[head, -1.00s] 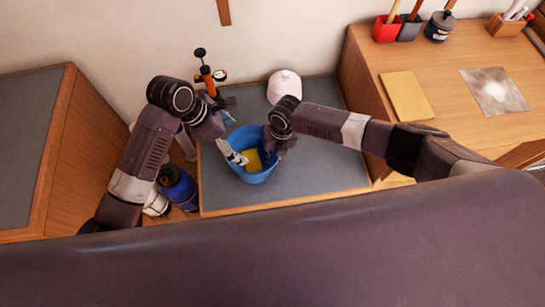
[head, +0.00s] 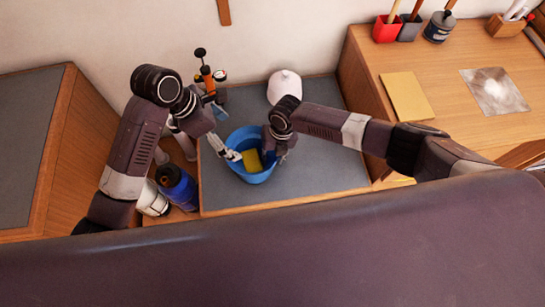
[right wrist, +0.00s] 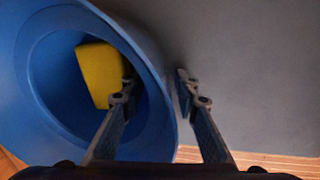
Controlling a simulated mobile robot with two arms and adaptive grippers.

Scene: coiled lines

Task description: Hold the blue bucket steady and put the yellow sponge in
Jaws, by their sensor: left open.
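The blue bucket (head: 250,177) stands on the grey counter, and its wall also shows in the right wrist view (right wrist: 30,40). The yellow sponge (head: 251,159) is inside it, and shows in the right wrist view (right wrist: 100,75) tilted against the inner wall. My left gripper (head: 233,156) is open and empty, its pale fingers at the bucket's left rim, apart from the sponge. In the head view the right arm hides part of the bucket's right rim.
A white rounded object (head: 284,86) stands behind the bucket. An orange and black tool (head: 207,78) stands at the back left. Blue (head: 178,187) and white (head: 152,200) bottles are low at left. The grey counter (head: 325,160) is clear to the right, beside a raised wooden desk (head: 365,85).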

